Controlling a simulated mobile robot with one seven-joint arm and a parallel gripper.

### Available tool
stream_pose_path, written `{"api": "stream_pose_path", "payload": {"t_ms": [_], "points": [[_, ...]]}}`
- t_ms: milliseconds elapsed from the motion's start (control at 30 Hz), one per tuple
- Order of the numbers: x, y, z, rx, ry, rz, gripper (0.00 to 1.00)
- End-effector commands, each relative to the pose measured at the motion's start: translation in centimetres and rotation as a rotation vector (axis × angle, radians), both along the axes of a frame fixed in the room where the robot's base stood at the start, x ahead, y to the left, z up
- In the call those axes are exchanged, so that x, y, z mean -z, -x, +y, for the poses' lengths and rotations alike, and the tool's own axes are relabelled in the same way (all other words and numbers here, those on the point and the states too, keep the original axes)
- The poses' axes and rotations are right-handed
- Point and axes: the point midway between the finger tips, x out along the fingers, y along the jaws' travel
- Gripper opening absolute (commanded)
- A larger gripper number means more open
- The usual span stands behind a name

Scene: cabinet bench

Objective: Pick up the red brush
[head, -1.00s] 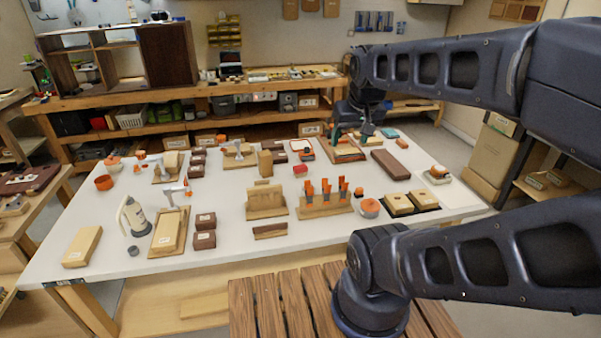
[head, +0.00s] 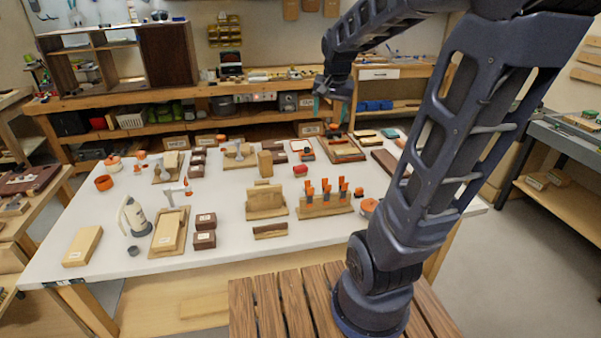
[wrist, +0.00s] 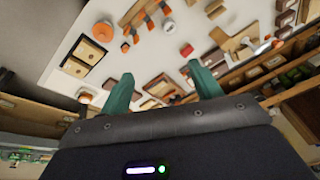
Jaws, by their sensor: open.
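A small red object (head: 300,170) lies on the white table right of centre, behind the rack of orange-handled tools. It also shows in the wrist view (wrist: 187,50), above my fingers; it is too small to tell for sure that it is the red brush. My gripper (head: 332,107) hangs in the air over the table's far edge, above a wooden tray (head: 345,156). In the wrist view my gripper (wrist: 162,86) has its two teal fingers wide apart with nothing between them. It is well clear of the red object.
A rack of orange-handled tools (head: 325,206) and a wooden holder (head: 266,203) stand near the front. A brown block (head: 384,160) lies at the right. The air around my gripper is clear.

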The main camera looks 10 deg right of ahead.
Motion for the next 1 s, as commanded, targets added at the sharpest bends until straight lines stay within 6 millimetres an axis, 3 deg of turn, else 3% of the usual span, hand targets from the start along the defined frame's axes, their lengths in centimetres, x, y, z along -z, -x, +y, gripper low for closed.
{"api": "stream_pose_path", "payload": {"t_ms": [100, 467, 767, 1000], "points": [[1.1, -3.4, 0.1, 0.074, -0.016, 0.026, 0.64], [5.8, -12.8, 0.7, 0.307, -0.048, 0.087, 0.64], [11.7, -20.0, 1.3, 0.501, -0.056, 0.131, 0.64], [17.6, -25.1, 1.9, 0.655, -0.051, 0.159, 0.64]]}}
